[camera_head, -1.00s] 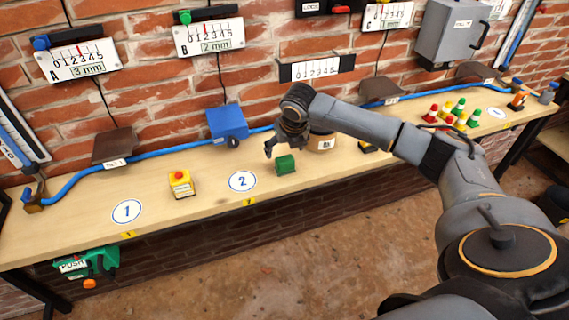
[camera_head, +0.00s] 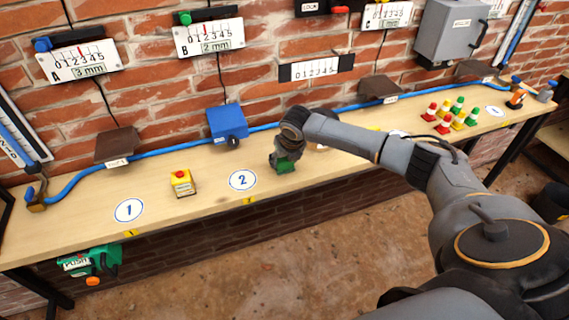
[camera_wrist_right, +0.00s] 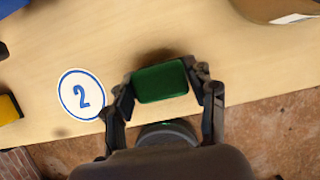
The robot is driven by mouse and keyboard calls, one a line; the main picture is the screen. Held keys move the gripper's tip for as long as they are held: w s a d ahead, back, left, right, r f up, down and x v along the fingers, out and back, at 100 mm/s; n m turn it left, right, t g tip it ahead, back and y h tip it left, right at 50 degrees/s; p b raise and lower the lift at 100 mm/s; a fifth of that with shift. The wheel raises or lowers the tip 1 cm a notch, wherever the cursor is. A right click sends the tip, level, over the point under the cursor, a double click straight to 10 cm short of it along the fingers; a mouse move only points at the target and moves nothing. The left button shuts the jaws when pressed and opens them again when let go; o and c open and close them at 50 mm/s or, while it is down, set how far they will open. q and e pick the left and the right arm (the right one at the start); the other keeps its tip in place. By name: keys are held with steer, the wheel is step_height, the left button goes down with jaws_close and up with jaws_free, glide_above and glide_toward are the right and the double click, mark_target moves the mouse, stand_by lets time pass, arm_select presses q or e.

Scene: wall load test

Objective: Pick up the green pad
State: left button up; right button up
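The green pad (camera_head: 285,166) is a small block on the workbench, to the right of the round mark 2. In the right wrist view the green pad (camera_wrist_right: 160,82) lies between the two fingers of my right gripper (camera_wrist_right: 161,80), one finger close at each side. Whether the fingers press on it cannot be told. In the head view my right gripper (camera_head: 288,158) is down over the pad and hides its upper part. The pad appears to be at bench level. My left gripper is not in view.
The workbench (camera_head: 215,195) has round marks 1 (camera_head: 129,210) and 2 (camera_head: 243,180). Several coloured cones (camera_head: 455,113) stand to the right. The bench's front edge is near the pad.

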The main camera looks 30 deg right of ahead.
steer(key=c, duration=0.6)
steer(key=shift+o, duration=0.2)
steer(key=shift+w+r+b, duration=0.1)
steer(key=shift+r+b, duration=0.25)
steer(key=shift+r, duration=0.2)
step_height(320, 180, up, 2)
steer(key=shift+a+r+b, duration=0.1)
steer(key=shift+r+b, duration=0.15)
steer(key=shift+b, duration=0.15)
steer(key=s+a+r+b, duration=0.2)
steer(key=s+a+r, duration=0.6)
steer(key=s, duration=0.3)
steer(key=shift+v, duration=0.75)
